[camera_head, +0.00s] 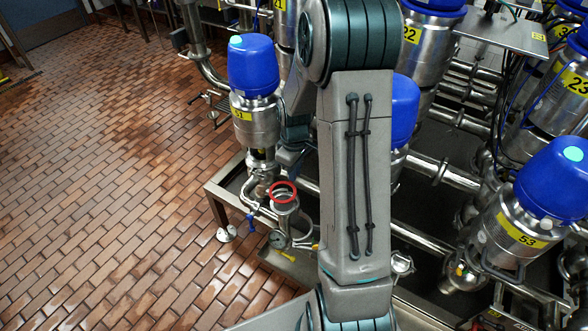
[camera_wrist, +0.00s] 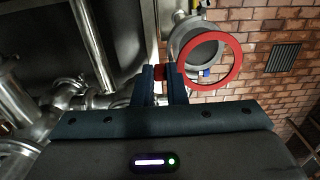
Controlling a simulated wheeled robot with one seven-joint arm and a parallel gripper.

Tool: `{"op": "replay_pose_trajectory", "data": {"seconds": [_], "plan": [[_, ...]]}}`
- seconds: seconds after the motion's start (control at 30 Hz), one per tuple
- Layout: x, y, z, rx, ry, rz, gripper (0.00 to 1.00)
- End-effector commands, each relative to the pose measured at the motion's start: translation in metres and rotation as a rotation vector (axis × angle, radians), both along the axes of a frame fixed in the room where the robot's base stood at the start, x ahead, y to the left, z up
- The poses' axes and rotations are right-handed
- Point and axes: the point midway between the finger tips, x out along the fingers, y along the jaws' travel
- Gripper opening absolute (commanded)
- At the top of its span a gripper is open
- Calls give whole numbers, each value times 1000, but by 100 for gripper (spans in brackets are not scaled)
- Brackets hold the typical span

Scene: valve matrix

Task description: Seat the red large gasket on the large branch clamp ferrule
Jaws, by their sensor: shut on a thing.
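The red large gasket is a flat ring with a small tab, seen in the wrist view (camera_wrist: 237,58) and the head view (camera_head: 283,183). My gripper (camera_wrist: 166,76) is shut on the tab at the ring's left side. The steel large branch clamp ferrule shows behind the gasket in the wrist view (camera_wrist: 176,36) and below it in the head view (camera_head: 286,207). In the wrist view, the ring overlaps the ferrule but sits off-centre, lower and to the right. The gap between them cannot be judged. My arm hides part of the gripper in the head view.
A blue-capped valve (camera_head: 253,66) stands just behind the branch. A pressure gauge (camera_head: 278,240) and a blue-handled small valve (camera_head: 251,220) sit close to the ferrule. More valves and pipes fill the right side. The tiled floor (camera_head: 100,180) at left is mostly clear.

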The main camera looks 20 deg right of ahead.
Motion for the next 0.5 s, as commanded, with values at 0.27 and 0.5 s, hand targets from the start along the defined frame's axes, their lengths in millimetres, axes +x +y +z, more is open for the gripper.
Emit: {"op": "replay_pose_trajectory", "data": {"seconds": [0.27, 0.5], "plan": [[0, 0, -20, 0, 0, -1, 0], [0, 0, -35, 0, 0, -1, 0]]}}
